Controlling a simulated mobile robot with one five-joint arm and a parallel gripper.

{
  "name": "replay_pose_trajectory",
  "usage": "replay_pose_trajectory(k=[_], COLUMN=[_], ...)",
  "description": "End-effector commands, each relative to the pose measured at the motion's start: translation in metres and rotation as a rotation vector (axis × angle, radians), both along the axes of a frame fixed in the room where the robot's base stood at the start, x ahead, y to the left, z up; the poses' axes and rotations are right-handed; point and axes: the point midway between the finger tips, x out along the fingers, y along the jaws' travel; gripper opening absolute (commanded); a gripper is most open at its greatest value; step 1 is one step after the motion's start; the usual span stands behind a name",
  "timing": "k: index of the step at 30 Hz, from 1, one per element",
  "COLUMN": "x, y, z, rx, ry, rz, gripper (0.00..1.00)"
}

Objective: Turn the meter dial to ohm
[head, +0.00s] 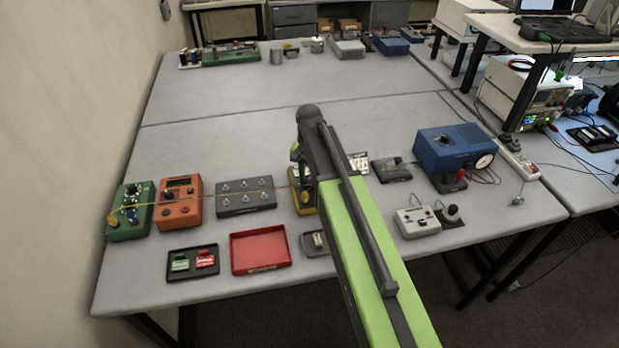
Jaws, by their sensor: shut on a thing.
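A yellow-cased device (302,207), likely the meter, stands on the grey bench near the middle front. My arm and gripper cover most of it, so its dial face and pointer setting cannot be read. My gripper (298,177) is down at this yellow case, mostly hidden behind my own wrist. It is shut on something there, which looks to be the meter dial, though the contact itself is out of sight. A yellow lead (225,193) runs from the left across to the yellow case.
Left of it stand a dark terminal box (246,197), an orange box (179,204) and a green box (131,211). A red tray (260,250) lies in front. A blue box (452,149) and a grey switch box (417,221) stand right.

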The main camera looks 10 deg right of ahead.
Motion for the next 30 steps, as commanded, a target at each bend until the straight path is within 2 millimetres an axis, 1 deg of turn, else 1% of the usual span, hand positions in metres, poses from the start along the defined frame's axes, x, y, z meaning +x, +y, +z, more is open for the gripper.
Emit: replay_pose_trajectory(k=[7,21,22,26,30], x=[-0.0004,-0.0006,-0.0006,-0.0005,-0.0003], y=[-0.0001,-0.0003,-0.0003,-0.0002,-0.0003], z=[-0.0002,-0.0002,-0.0002,-0.0001,-0.0001], rx=[0.000,0.000,0.000,0.000,0.000], ry=[0.001,0.001,0.001,0.001,0.000], rz=[-0.058,-0.067,-0.067,-0.067,-0.067], gripper=[0.00,0.00,0.32,0.49,0.50])
